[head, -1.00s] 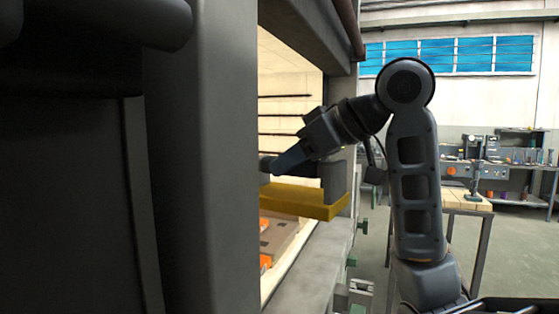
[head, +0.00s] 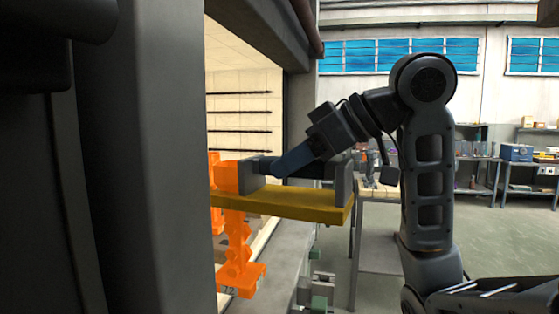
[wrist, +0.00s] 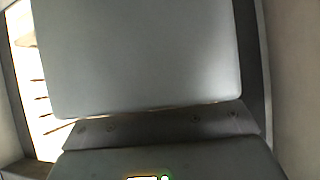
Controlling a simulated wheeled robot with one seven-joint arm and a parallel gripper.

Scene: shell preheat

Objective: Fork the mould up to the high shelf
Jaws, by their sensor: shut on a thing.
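My gripper (head: 283,166) is shut on the dark handle bar of a lifting fork, between two grey uprights over its yellow beam (head: 305,205). The fork stands at the open mouth of the furnace in the head view. An orange mould (head: 238,258), branching and upright, shows at the beam's left end, partly above and partly below it. The beam hides its middle, and I cannot tell whether the fork bears it. In the wrist view, a grey block (wrist: 140,55) fills most of the picture; the fingertips and mould are not clear there.
The furnace's thick grey front wall (head: 150,170) covers the left of the head view. Dark shelf rails (head: 240,131) line its pale inside wall. A grey sill (head: 270,265) runs below the beam. Workbenches stand beyond, with open floor at right.

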